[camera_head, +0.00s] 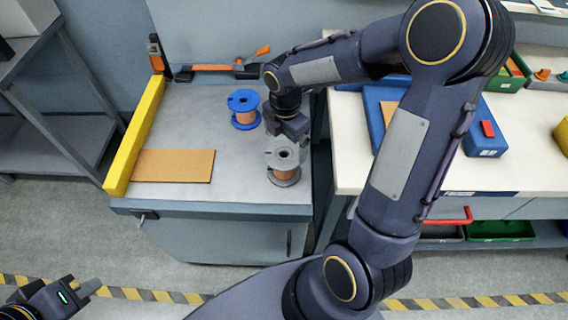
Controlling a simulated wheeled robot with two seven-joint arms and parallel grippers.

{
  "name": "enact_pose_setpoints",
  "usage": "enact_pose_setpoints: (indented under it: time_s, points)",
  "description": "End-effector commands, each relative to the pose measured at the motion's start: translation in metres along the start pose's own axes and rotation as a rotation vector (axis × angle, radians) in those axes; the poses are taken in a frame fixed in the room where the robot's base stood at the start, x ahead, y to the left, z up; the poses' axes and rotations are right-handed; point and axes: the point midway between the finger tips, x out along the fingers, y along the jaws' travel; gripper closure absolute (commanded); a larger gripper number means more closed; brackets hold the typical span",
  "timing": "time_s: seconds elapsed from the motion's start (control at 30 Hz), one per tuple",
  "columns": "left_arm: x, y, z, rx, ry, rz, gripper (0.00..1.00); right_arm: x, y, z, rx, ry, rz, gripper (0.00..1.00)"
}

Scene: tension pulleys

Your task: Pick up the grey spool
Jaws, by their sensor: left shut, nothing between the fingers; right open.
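The grey spool (285,157), wound with copper-coloured wire, stands upright near the right front edge of the grey worktable (236,178). My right gripper (287,139) is open and points down at the far side of the spool, very close to it. I cannot tell whether its fingers touch the spool; they are partly hidden. A blue spool (243,106) with similar wire stands behind and to the left. My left gripper (94,288) is shut and empty at the bottom left, over the floor and far from the spool.
A yellow bar (136,135) runs along the table's left edge beside a flat brown board (173,165). Orange-handled tools (215,68) lie at the back. A white bench (350,140) with a blue case (486,138) stands to the right. The table's middle is clear.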

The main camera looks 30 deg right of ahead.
Motion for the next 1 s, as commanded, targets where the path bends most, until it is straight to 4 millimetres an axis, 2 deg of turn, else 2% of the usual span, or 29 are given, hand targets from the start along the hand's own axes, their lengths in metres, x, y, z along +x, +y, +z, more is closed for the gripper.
enact_pose_setpoints:
  time_s: [0.47,0.77,0.87,1.0]
  points:
    - [0.006,-0.003,0.003,0.000,0.000,0.000,1.00,0.064,-0.004,-0.007,0.003,0.002,-0.003,0.00]
    - [0.007,-0.003,0.003,0.000,0.000,0.000,1.00,0.069,-0.004,-0.007,0.005,0.001,0.001,0.00]
    - [0.007,-0.003,0.003,0.000,0.001,0.000,1.00,0.069,-0.004,-0.007,0.005,0.001,0.001,0.09]
    - [0.007,-0.003,0.003,0.000,0.000,0.000,1.00,0.069,-0.004,-0.007,0.005,0.001,0.001,0.28]
